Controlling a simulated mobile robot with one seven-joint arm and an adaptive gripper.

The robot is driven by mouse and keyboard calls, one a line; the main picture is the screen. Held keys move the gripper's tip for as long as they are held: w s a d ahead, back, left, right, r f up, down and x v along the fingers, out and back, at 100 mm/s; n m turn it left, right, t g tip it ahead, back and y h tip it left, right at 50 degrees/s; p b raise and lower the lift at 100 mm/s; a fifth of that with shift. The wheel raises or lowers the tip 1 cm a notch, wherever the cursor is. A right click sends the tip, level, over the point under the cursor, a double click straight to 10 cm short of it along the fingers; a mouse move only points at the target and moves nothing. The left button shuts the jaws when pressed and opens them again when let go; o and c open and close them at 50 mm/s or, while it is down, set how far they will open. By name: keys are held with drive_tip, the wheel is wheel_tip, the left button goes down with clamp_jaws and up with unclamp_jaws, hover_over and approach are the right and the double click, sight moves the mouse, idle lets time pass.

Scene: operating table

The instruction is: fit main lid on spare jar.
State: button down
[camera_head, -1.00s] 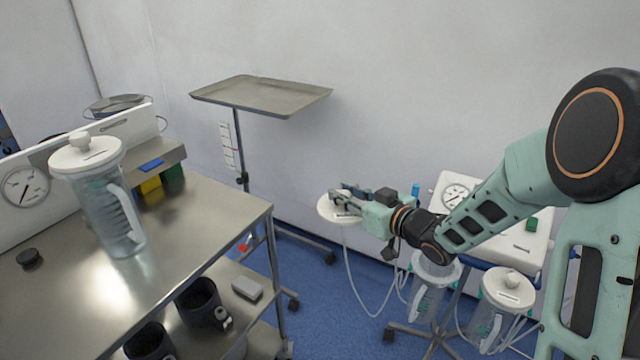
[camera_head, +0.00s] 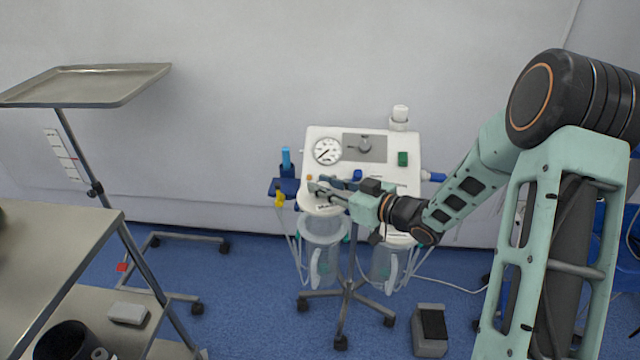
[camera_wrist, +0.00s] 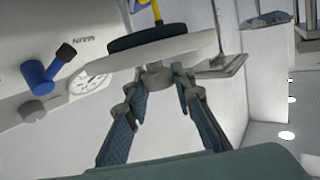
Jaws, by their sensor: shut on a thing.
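My gripper (camera_head: 325,190) is shut on the knob of a white round lid (camera_head: 313,203). In the wrist view both fingers (camera_wrist: 160,78) pinch the knob, and the lid (camera_wrist: 160,50) spreads beyond them with a dark ring on its far face. In the head view the lid appears above a clear jar (camera_head: 322,262) on the left of the suction stand; the gap between them cannot be judged. That jar's rim looks uncovered. A second clear jar (camera_head: 386,265) hangs at the right, its top partly hidden by my arm. Which jar is the spare cannot be told.
The suction unit's white panel (camera_head: 385,142) with its gauge stands behind my gripper on a wheeled base. A foot pedal (camera_head: 430,330) lies on the floor. A steel cart (camera_head: 50,240) and a tray stand (camera_head: 90,85) are at the left.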

drive_tip(key=shift+f+b, duration=2.1)
drive_tip(key=shift+f, duration=0.8)
drive_tip(key=shift+f+b, duration=0.7)
drive_tip(key=shift+f, duration=0.45)
drive_tip(key=c, duration=1.6)
unclamp_jaws()
approach(324, 203)
drive_tip(key=f, duration=0.1)
drive_tip(key=w+d+f, duration=0.1)
drive_tip(key=f, duration=0.2)
drive_tip(key=shift+w+d+f, duration=0.15)
drive_tip(key=shift+w+f, duration=0.05)
drive_tip(key=shift+w, duration=0.05)
drive_tip(key=shift+w+r, duration=0.1)
